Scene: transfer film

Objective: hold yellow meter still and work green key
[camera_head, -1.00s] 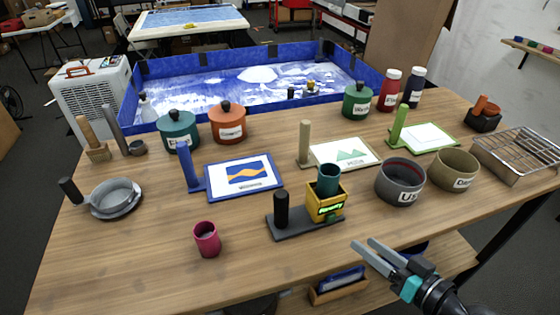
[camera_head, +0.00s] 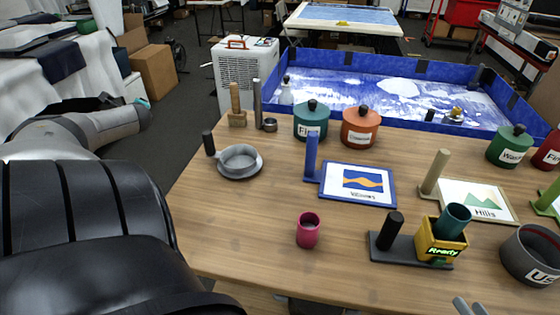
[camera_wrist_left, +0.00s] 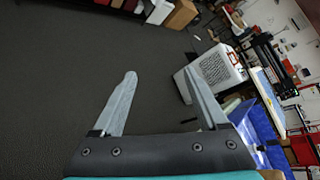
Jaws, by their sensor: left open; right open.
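The yellow meter (camera_head: 428,246) stands upright on a dark base (camera_head: 386,251) with a black upright handle (camera_head: 390,231) at its left. A teal cup (camera_head: 455,220) sits in its top, and its front display glows green with "Ready". The green key is too small to make out now. My right gripper (camera_head: 470,306) shows only its fingertips at the bottom edge, just in front of the meter and apart from it. My left gripper (camera_wrist_left: 160,78) is open and empty over the floor in the left wrist view, far from the meter.
A pink cup (camera_head: 308,231) stands left of the meter, and a grey bowl (camera_head: 531,258) stands close on its right. Behind are the "Hills" board (camera_head: 484,196) and a blue-framed board (camera_head: 356,183). The wooden table (camera_head: 250,235) is clear at the front left.

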